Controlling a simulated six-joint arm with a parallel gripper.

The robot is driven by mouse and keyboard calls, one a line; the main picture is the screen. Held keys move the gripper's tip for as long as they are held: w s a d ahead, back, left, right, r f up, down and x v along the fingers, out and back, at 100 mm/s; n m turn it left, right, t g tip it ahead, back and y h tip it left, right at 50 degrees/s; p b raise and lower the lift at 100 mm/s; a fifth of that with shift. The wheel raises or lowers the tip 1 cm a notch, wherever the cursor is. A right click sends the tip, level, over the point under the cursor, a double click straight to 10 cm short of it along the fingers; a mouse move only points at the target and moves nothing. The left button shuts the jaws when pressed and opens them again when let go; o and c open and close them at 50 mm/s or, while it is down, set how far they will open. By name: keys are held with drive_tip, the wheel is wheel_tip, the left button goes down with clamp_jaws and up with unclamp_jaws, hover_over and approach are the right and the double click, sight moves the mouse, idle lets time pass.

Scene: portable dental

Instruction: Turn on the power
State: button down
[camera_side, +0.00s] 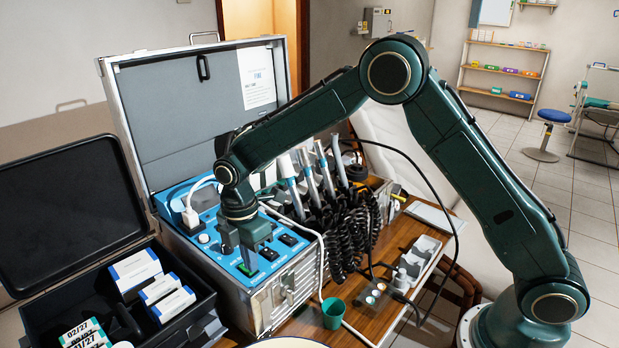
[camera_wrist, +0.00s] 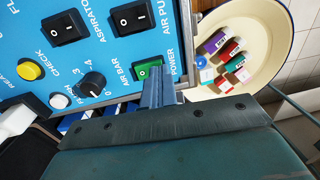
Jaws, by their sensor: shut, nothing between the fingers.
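The blue control panel (camera_side: 206,240) sits in the open silver case. The green rocker switch (camera_wrist: 144,73), beside the POWER label, is at the panel's edge in the wrist view. It shows as a small green patch in the side view (camera_side: 243,270). My gripper (camera_side: 248,264) points down at the panel's front corner, its fingers shut and empty. In the wrist view its fingertips (camera_wrist: 157,74) overlap one side of the green switch. I cannot tell whether they touch it. The fingers hide part of the switch, so its pressed side is unclear.
Black rocker switches (camera_wrist: 129,17), a knob (camera_wrist: 91,85) and a yellow button (camera_wrist: 29,70) are close by on the panel. A white plug with a cable (camera_side: 190,217) stands behind. Dental handpieces with coiled hoses (camera_side: 345,235) are right of the panel. An open black case (camera_side: 180,333) is at left.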

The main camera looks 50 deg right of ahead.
drive_tip(key=shift+s+f, duration=0.1)
drive_tip(key=shift+f, duration=0.15)
drive_tip(key=shift+w+r, duration=0.25)
drive_tip(key=shift+w, duration=0.6)
drive_tip(key=shift+r, duration=0.2)
wheel_tip(320, 180, up, 14)
drive_tip(key=w, duration=0.1)
drive_tip(key=shift+f, duration=0.15)
idle(0.5)
drive_tip(key=shift+s, duration=0.1)
